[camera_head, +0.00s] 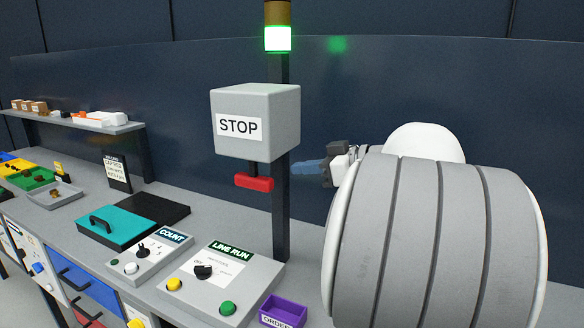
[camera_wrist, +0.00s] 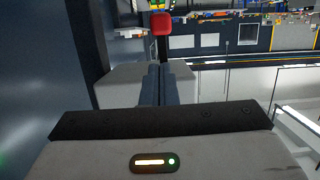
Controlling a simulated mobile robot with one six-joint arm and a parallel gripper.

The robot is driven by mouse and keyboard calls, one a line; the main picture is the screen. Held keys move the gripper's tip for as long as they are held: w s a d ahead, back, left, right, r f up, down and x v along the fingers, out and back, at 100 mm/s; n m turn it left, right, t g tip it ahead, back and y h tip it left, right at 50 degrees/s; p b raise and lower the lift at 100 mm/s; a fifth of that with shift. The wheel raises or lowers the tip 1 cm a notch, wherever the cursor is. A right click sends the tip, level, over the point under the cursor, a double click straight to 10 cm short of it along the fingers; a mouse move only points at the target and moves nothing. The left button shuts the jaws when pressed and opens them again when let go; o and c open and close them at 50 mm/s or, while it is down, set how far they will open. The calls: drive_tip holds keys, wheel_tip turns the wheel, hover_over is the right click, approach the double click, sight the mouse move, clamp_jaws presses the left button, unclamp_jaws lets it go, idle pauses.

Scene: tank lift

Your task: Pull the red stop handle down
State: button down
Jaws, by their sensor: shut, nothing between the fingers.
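The red stop handle (camera_head: 253,182) hangs below the grey STOP box (camera_head: 272,100) on a short dark rod. The box is fixed to a dark post (camera_head: 281,212). My gripper (camera_head: 296,169) is to the right of the post and the handle, apart from the handle, with its blue-grey fingers pointing left. In the wrist view the two fingers (camera_wrist: 161,70) lie together, with nothing between them. The red handle (camera_wrist: 161,23) shows above and beyond the fingertips there. Part of the box underside is not clear in the wrist view.
A green lamp (camera_head: 278,39) is lit on the post. Below stand the LINE RUN panel (camera_head: 222,284), the COUNT panel (camera_head: 150,256) and a purple bin (camera_head: 284,311). A teal lid (camera_head: 117,226) lies further left. The air left of the handle is clear.

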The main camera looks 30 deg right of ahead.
sight(272, 191)
drive_tip(key=p+x, duration=0.2)
drive_tip(key=x, duration=0.6)
drive_tip(key=shift+w+a, duration=0.15)
drive_tip(key=shift+w, duration=0.05)
drive_tip(key=shift+f, duration=0.1)
wheel_tip(272, 191, down, 5)
drive_tip(key=b, duration=0.7)
drive_tip(key=shift+s, duration=0.15)
